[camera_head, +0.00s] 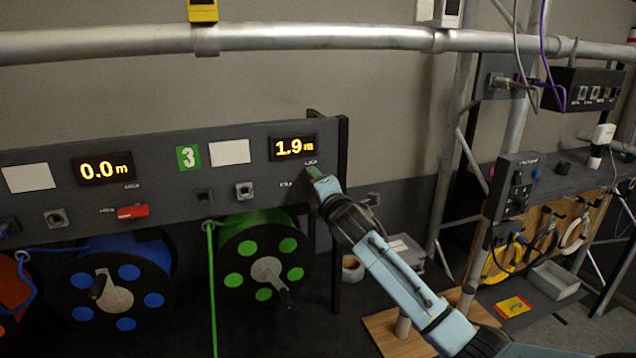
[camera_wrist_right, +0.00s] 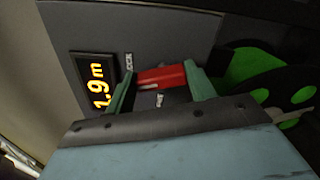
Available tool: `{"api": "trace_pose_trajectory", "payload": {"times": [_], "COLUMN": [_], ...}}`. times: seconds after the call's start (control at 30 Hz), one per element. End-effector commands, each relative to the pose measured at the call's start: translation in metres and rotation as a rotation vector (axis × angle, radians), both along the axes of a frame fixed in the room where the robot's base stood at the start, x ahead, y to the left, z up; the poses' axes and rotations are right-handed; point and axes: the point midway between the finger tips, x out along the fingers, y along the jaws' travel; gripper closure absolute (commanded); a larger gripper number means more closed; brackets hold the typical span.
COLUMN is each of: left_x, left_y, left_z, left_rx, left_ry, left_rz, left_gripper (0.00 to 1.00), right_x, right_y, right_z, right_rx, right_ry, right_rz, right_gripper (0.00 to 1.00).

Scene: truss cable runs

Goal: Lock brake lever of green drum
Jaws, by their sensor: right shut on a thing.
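The green drum (camera_head: 266,247), a black reel with green discs and a crank, sits under the dark panel (camera_head: 225,180). Its display (camera_head: 293,147) reads 1.9 m. My right gripper (camera_head: 315,180) is at the panel just below this display and hides the brake lever in the head view. In the right wrist view, the red brake lever (camera_wrist_right: 162,78) lies between the two green fingers of my right gripper (camera_wrist_right: 160,74), which is shut on it. Small lettering shows on the panel beside the lever. My left gripper is out of view.
The blue drum (camera_head: 120,283) stands to the left, with its own red lever (camera_head: 132,211) and a 0.0 m display (camera_head: 102,168). A green cable (camera_head: 211,290) hangs down in front. A metal truss tube (camera_head: 330,38) crosses above. A wooden board (camera_head: 395,335) lies under my right arm.

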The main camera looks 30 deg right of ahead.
Motion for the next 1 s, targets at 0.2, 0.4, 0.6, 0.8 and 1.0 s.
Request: {"api": "trace_pose_trajectory", "payload": {"times": [0.2,0.4,0.6,0.8,1.0], "left_x": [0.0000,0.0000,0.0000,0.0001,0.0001], "left_y": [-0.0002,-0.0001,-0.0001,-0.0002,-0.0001], "left_z": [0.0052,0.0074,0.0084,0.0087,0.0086], "left_rx": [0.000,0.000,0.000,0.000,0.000], "left_ry": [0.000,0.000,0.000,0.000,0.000], "left_rz": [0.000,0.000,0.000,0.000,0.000], "left_gripper": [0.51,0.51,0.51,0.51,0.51], "right_x": [-0.0002,-0.0003,-0.0004,-0.0005,-0.0004], "right_y": [-0.0011,-0.0023,-0.0022,-0.0023,-0.0022], "right_z": [-0.0002,-0.0008,-0.0014,-0.0017,-0.0018], "right_rx": [0.161,0.262,0.315,0.336,0.338], "right_ry": [-0.038,-0.062,-0.074,-0.079,-0.079], "right_rz": [-0.001,-0.002,-0.003,-0.003,-0.002], "right_gripper": [0.68,0.68,0.68,0.68,0.68]}}
